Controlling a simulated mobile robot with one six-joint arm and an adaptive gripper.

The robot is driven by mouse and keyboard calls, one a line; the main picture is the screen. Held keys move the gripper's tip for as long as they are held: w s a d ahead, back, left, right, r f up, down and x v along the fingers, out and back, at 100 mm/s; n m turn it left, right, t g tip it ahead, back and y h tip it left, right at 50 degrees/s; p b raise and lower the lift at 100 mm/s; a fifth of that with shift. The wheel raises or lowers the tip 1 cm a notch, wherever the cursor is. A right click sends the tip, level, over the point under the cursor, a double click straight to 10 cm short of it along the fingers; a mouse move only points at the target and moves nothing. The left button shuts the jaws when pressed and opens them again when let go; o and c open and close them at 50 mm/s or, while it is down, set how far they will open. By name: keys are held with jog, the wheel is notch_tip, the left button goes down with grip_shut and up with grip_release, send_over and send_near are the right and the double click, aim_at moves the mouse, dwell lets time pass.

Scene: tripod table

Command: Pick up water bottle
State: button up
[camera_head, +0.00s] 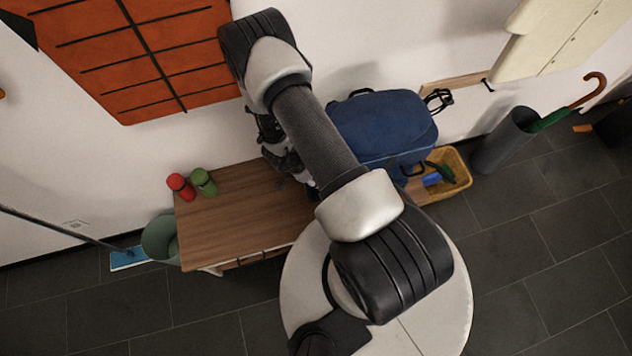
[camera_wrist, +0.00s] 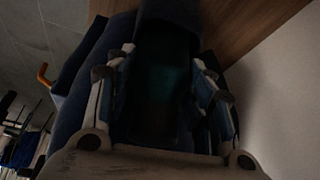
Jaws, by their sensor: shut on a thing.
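My gripper (camera_wrist: 163,84) fills the middle of the wrist view, with one finger on each side of a dark, teal-tinted thing, which I take to be the water bottle (camera_wrist: 165,95). The gripper is shut on it. The picture is very dark there, so its outline and cap are unclear. In the head view my arm covers the bottle, and only part of the gripper shows above the wooden table's back edge. I cannot tell whether the bottle touches the tabletop.
A blue bag (camera_head: 385,125) stands right of my arm, beside a yellow basket (camera_head: 461,168). A grey umbrella stand (camera_head: 503,140) is farther right; a bin (camera_head: 160,238) is left.

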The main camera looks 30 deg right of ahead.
grip_shut()
jog(key=shift+w+r, duration=0.1)
jog(key=shift+r, duration=0.05)
dwell(0.4)
